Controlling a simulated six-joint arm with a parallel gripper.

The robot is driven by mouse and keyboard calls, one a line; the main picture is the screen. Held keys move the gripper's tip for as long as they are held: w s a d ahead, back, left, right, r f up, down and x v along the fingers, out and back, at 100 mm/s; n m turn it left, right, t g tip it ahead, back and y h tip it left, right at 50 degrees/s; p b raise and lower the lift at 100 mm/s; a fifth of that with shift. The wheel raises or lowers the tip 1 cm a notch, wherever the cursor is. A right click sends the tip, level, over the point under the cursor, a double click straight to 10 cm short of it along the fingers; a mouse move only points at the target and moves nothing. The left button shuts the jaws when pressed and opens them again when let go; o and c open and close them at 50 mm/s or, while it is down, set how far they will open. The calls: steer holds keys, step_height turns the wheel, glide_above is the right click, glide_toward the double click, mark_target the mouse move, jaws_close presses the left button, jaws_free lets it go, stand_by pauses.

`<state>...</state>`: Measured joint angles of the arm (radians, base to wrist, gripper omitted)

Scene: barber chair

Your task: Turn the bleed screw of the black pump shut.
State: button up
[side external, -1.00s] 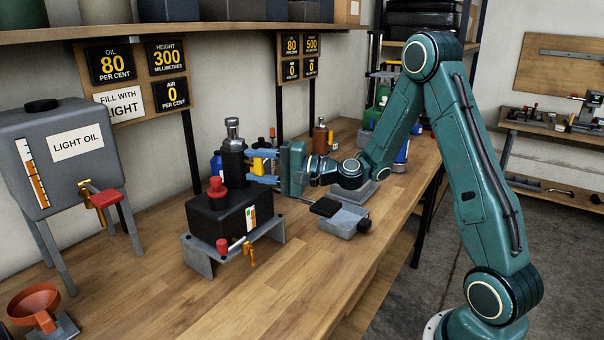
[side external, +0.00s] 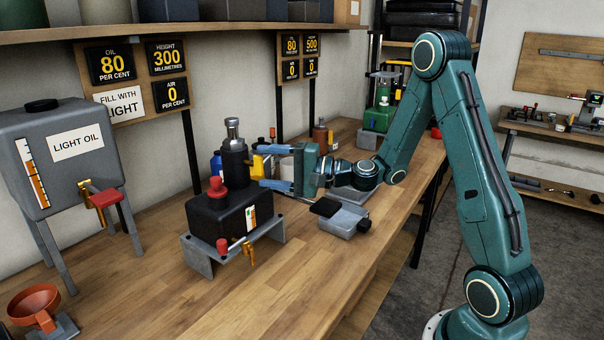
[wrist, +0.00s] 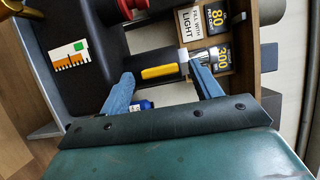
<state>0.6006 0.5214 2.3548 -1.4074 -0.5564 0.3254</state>
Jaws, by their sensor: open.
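The black pump (side external: 215,217) stands on a grey bracket on the bench, its dark cylinder (side external: 235,168) upright with a silver top. A red knob (side external: 217,187) sits on its top, and another red knob (side external: 222,246) is at its front. I cannot tell which part is the bleed screw. My gripper (side external: 262,167) is open, to the right of the cylinder, with its blue fingers pointing at it. In the wrist view, the open fingers (wrist: 161,71) frame a yellow strip (wrist: 158,72) and the dark cylinder, with nothing held.
A grey oil tank (side external: 60,160) with a red-handled tap stands at the left. An orange funnel (side external: 35,305) is at the front left. A grey block with a black pad (side external: 343,220) lies right of the pump.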

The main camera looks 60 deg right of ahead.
step_height(320, 180, up, 7)
steer(key=s, duration=0.2)
steer(key=shift+d, duration=0.4)
stand_by(0.5)
steer(key=s+a+f+n+g+h, duration=0.1)
steer(key=s+a+f+n+g, duration=0.3)
steer(key=s+a+n+g, duration=0.45)
steer(key=s+d+n+g+h, duration=0.2)
steer(key=s+n+h, duration=0.3)
steer(key=s, duration=1.3)
steer(key=shift+s+d+f+h, duration=0.3)
steer(key=shift+s+d+h, duration=0.1)
steer(key=shift+d+h, duration=0.15)
